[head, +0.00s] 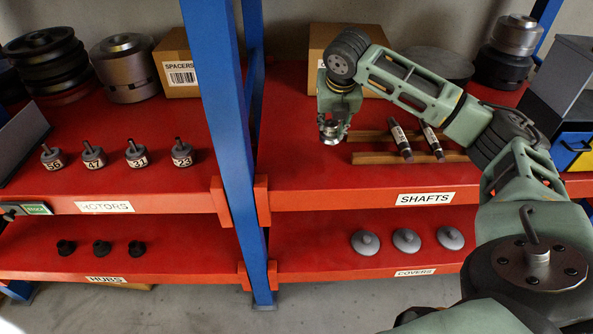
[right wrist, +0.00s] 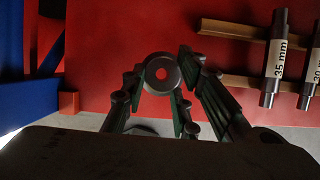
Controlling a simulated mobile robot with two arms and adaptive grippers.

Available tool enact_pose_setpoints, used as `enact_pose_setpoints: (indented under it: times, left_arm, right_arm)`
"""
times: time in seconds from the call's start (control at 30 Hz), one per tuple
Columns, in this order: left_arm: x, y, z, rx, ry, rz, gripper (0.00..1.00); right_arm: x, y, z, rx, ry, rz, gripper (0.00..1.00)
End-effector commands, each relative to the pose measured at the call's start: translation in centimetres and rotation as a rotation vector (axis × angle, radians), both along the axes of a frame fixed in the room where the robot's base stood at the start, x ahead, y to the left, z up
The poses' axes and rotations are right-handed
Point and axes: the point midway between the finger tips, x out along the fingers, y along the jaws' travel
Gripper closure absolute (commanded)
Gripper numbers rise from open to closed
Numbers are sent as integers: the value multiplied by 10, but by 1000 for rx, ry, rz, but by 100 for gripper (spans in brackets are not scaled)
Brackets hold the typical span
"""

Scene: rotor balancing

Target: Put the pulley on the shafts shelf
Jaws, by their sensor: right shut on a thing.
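The pulley (head: 333,135), a small grey metal ring-shaped part, is between the fingers of my right gripper (head: 334,122) in the head view. In the right wrist view the pulley (right wrist: 162,73) shows end-on, with red visible through its bore, and the fingers (right wrist: 160,92) press on its two sides. It is over the left part of the red shafts shelf (head: 300,180), left of the shafts. I cannot tell if it touches the shelf. The SHAFTS label (head: 425,199) is on the front edge. My left gripper is not in view.
Two labelled shafts (head: 400,140) lie across wooden rails (head: 385,158) right of the gripper. A cardboard box (head: 314,60) stands behind. A blue post (head: 232,150) stands to the left. Shelf space in front of the gripper is clear. Grey covers (head: 406,240) lie below.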

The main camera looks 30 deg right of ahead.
Motion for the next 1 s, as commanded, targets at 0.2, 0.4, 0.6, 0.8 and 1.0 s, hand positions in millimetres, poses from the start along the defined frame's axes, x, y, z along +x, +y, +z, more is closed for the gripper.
enact_pose_setpoints:
  times: [0.2,0.4,0.6,0.8,1.0]
  left_arm:
    - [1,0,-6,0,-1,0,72]
    - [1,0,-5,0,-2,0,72]
    - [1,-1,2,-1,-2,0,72]
    - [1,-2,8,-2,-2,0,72]
    - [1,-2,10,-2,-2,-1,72]
  right_arm:
    - [8,-26,16,1,-1,188,100]
    - [12,-20,15,0,2,247,100]
    - [20,22,-10,1,3,250,100]
    - [28,64,-35,1,3,248,100]
    - [32,83,-48,0,2,243,100]
